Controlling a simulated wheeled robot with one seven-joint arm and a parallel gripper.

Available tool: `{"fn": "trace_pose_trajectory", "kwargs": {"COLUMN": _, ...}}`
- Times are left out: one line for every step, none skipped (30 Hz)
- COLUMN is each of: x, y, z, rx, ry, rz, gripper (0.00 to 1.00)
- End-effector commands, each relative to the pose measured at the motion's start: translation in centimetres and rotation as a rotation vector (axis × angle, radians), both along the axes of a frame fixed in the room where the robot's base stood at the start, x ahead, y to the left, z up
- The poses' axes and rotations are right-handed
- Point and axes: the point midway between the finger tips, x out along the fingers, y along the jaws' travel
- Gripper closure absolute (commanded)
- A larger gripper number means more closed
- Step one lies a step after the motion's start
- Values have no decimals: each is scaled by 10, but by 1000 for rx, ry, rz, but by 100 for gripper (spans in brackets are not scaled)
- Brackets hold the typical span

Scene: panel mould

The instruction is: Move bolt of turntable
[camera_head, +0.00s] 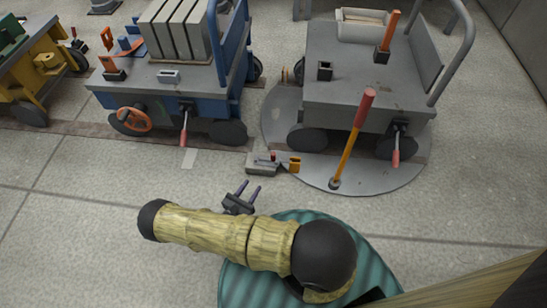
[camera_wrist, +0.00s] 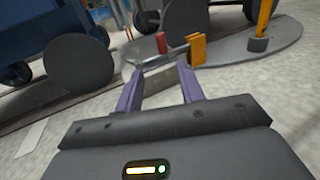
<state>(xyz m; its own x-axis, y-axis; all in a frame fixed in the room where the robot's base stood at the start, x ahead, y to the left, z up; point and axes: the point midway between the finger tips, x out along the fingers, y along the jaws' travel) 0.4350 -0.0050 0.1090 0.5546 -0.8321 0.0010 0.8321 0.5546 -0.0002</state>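The turntable (camera_head: 275,125) is a flat grey disc in the floor under a grey cart. At its near left edge is the bolt (camera_head: 272,158), a small grey block with a red knob and a yellow-orange end piece. In the wrist view the bolt's red knob (camera_wrist: 162,43) and the yellow-orange piece (camera_wrist: 197,48) show just beyond my fingertips. My gripper (camera_head: 248,188) is open, with two purple fingers apart and nothing held. It points at the bolt from the near side, with a short gap of floor between in the head view. The wrist view also shows my gripper (camera_wrist: 157,74).
A grey cart (camera_head: 370,80) stands on the turntable. A lever with a red and yellow handle (camera_head: 352,140) leans near the bolt's right. A blue cart with slabs (camera_head: 170,80) stands left and a yellow cart (camera_head: 35,70) farther left. The floor between is clear.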

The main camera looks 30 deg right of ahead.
Motion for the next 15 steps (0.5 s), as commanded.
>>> {"fn": "trace_pose_trajectory", "kwargs": {"x": 0, "y": 0, "z": 1, "rx": 0, "ry": 0, "rz": -1, "gripper": 62}}
{"fn": "trace_pose_trajectory", "kwargs": {"x": 0, "y": 0, "z": 1, "rx": 0, "ry": 0, "rz": -1, "gripper": 62}}
{"fn": "trace_pose_trajectory", "kwargs": {"x": 0, "y": 0, "z": 1, "rx": 1, "ry": 1, "rz": -2, "gripper": 62}}
{"fn": "trace_pose_trajectory", "kwargs": {"x": 0, "y": -1, "z": 1, "rx": 1, "ry": 1, "rz": -2, "gripper": 62}}
{"fn": "trace_pose_trajectory", "kwargs": {"x": 0, "y": -2, "z": 1, "rx": 0, "ry": 0, "rz": -3, "gripper": 62}}
{"fn": "trace_pose_trajectory", "kwargs": {"x": 1, "y": -3, "z": 1, "rx": 0, "ry": 0, "rz": -4, "gripper": 62}}
{"fn": "trace_pose_trajectory", "kwargs": {"x": 2, "y": -5, "z": 1, "rx": 0, "ry": 0, "rz": -5, "gripper": 62}}
{"fn": "trace_pose_trajectory", "kwargs": {"x": 3, "y": -6, "z": 1, "rx": 1, "ry": -1, "rz": -5, "gripper": 62}}
{"fn": "trace_pose_trajectory", "kwargs": {"x": 5, "y": -10, "z": 1, "rx": 0, "ry": -1, "rz": -6, "gripper": 62}}
{"fn": "trace_pose_trajectory", "kwargs": {"x": 7, "y": -12, "z": 1, "rx": 0, "ry": -1, "rz": -5, "gripper": 62}}
{"fn": "trace_pose_trajectory", "kwargs": {"x": 9, "y": -15, "z": 0, "rx": 0, "ry": -1, "rz": -5, "gripper": 62}}
{"fn": "trace_pose_trajectory", "kwargs": {"x": 12, "y": -20, "z": 0, "rx": 1, "ry": -1, "rz": -7, "gripper": 62}}
{"fn": "trace_pose_trajectory", "kwargs": {"x": 14, "y": -24, "z": 0, "rx": 1, "ry": -1, "rz": -8, "gripper": 62}}
{"fn": "trace_pose_trajectory", "kwargs": {"x": 17, "y": -29, "z": 0, "rx": 0, "ry": 0, "rz": -7, "gripper": 62}}
{"fn": "trace_pose_trajectory", "kwargs": {"x": 21, "y": -34, "z": 0, "rx": 0, "ry": 0, "rz": -8, "gripper": 62}}
